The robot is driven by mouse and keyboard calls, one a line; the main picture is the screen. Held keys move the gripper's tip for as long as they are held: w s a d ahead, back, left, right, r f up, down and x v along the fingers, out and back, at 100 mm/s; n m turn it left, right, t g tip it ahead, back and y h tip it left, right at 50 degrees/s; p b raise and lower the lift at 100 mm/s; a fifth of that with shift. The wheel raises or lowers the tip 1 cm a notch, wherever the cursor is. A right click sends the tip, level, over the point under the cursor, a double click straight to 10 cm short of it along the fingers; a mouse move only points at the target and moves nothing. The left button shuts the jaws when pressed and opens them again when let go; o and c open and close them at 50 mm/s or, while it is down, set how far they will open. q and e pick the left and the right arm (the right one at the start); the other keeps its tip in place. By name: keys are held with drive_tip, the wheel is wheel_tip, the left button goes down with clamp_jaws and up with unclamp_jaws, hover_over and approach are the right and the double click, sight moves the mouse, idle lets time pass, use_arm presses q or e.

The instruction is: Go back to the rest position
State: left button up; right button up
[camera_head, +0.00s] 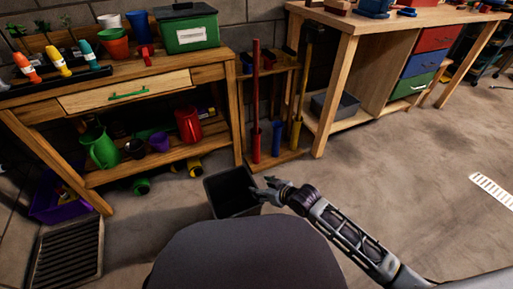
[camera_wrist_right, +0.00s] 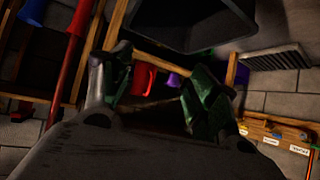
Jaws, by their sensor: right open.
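My right arm comes in from the lower right of the head view. Its gripper (camera_head: 268,187) is at the right rim of a black open bin (camera_head: 230,190) on the floor; I cannot tell whether they touch. In the right wrist view the two fingers of this gripper (camera_wrist_right: 160,95) are apart with nothing between them. The bin's dark body (camera_wrist_right: 190,22) shows beyond them at the top. My left gripper is in neither view.
A wooden bench (camera_head: 165,83) with pots and bottles stands at the left. A rack with long-handled tools (camera_head: 256,110) stands behind the bin. A workbench (camera_head: 345,20) with coloured drawers stands at the right. A floor grate (camera_head: 68,250) lies lower left.

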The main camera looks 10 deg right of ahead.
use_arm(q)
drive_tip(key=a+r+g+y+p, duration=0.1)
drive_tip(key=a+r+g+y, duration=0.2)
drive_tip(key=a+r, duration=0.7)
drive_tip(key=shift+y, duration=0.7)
use_arm(e)
drive_tip(key=s+d+r+m+g+h, duration=0.1)
drive_tip(key=s+d+m+g+h, duration=0.1)
drive_tip(key=s+d, duration=0.5)
drive_tip(key=s+d+r+m+g+h, duration=0.1)
drive_tip(key=s+d+m+g+h, duration=0.2)
drive_tip(key=s, duration=1)
drive_tip(key=d, duration=0.3)
drive_tip(key=shift+s+d+h, duration=0.15)
drive_tip(key=shift+d+h, duration=0.25)
use_arm(q)
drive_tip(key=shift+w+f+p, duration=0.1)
drive_tip(key=shift+p, duration=0.6)
use_arm(e)
drive_tip(key=shift+w+f, duration=0.2)
